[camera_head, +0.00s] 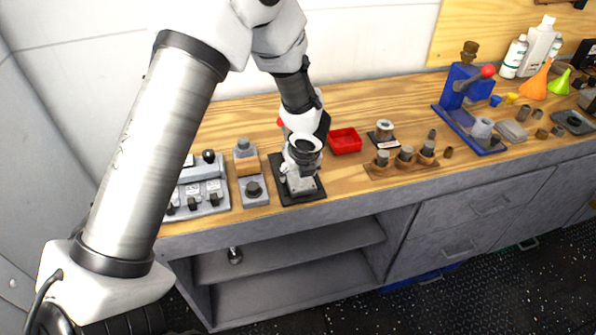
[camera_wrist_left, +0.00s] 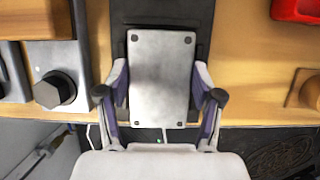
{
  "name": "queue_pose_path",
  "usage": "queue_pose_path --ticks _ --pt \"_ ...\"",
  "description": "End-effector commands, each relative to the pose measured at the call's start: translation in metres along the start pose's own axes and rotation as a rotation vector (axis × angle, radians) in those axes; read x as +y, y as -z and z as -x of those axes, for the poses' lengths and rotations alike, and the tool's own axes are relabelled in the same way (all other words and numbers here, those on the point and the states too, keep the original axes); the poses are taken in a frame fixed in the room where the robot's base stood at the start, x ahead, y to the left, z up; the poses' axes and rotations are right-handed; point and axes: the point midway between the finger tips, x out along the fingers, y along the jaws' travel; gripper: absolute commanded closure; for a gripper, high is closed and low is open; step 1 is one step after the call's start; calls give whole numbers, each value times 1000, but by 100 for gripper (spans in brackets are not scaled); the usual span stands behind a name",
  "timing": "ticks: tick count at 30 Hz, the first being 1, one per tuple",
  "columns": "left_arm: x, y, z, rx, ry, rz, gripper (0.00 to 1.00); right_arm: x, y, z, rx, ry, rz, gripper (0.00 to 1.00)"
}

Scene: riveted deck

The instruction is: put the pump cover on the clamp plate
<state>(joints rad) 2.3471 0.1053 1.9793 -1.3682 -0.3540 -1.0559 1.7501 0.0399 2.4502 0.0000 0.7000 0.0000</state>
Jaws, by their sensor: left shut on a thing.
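The pump cover (camera_wrist_left: 160,62), a grey rectangular plate with small holes at its corners, is between the fingers of my left gripper (camera_wrist_left: 160,92) in the left wrist view. The fingers touch it from both sides. In the head view my left gripper (camera_head: 300,168) points down over a dark flat plate on the bench, which I take as the clamp plate (camera_head: 313,196). That plate also shows behind the cover in the wrist view (camera_wrist_left: 160,12). I cannot tell whether the cover touches it. The wrist hides part of both. My right gripper is not in view.
Left of the plate stand a block with a black hex knob (camera_head: 253,187) and a grey switch box (camera_head: 200,186). To the right are a red tray (camera_head: 345,141) and a wooden holder (camera_head: 402,168) with several pegs. A blue press (camera_head: 462,90) stands farther right.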

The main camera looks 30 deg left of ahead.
Motion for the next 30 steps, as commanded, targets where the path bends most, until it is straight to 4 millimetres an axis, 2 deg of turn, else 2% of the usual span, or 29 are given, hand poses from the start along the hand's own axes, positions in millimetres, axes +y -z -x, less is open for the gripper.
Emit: queue_pose_path --ticks 5,6,8,17,20,22,25,30 --pt "0 1 -3 0 1 0 92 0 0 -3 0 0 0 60" --pt "0 2 -4 1 0 0 27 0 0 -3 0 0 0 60" --pt "0 2 -4 2 -1 0 9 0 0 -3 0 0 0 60" --pt "0 1 -3 1 0 0 9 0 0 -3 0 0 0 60" --pt "0 -2 4 0 0 0 9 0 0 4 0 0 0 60" --pt "0 -6 14 0 0 1 9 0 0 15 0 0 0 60" --pt "-1 -6 34 -3 2 -1 9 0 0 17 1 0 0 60" --pt "-1 -7 84 -4 2 0 9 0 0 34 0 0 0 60"
